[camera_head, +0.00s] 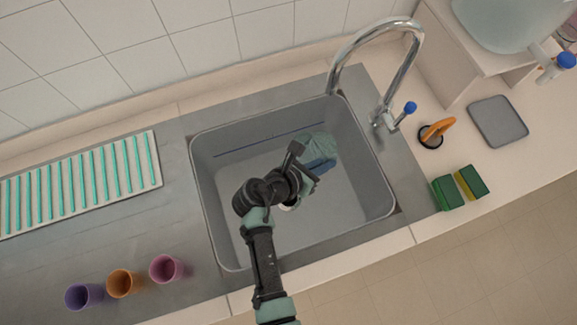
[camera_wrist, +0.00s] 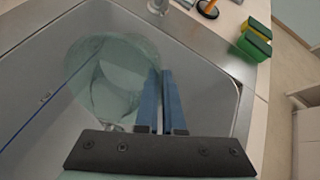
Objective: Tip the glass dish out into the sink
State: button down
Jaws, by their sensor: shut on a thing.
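The glass dish (camera_head: 324,146) is a clear, pale green round vessel. It is over the sink basin (camera_head: 225,215), towards the back right. My gripper (camera_head: 322,165) is shut on the dish's edge. In the wrist view the dish (camera_wrist: 100,85) lies left of and partly beyond the blue fingers of my gripper (camera_wrist: 161,78), with its near wall at the fingers. The dish looks tilted, but its exact angle is unclear. I cannot tell whether it holds liquid or touches the basin. My wrist hides part of the basin floor in the head view.
A curved tap (camera_head: 375,35) with a blue-ended handle stands behind the basin. Two green and yellow sponges (camera_head: 460,188), an orange-handled tool (camera_head: 437,130) and a grey pad (camera_head: 498,121) lie on the right. Three cups (camera_head: 122,283) and a ribbed rack (camera_head: 80,184) stand on the left.

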jog(key=shift+s+a+r+t+h+b, duration=0.1)
jog(key=shift+a+r+t+h+b, duration=0.15)
jog(key=shift+h+b, duration=0.65)
jog(key=shift+s+a+r+t+h+b, duration=0.25)
jog(key=shift+t+b, duration=0.2)
jog(key=shift+b, duration=0.45)
jog(key=shift+s+a+r+t+h+b, duration=0.2)
jog(key=shift+a+t+h+b, duration=0.1)
jog(key=shift+a+h+b, duration=0.2)
dwell(0.4)
jog(key=shift+s+a+t+h+b, duration=0.3)
jog(key=shift+a+h+b, duration=0.15)
jog(key=shift+a+b, duration=0.15)
jog(key=shift+r, duration=0.15)
jog(key=shift+s+a+h+b, duration=0.15)
jog(key=shift+h+b, duration=0.35)
jog(key=shift+b, duration=0.05)
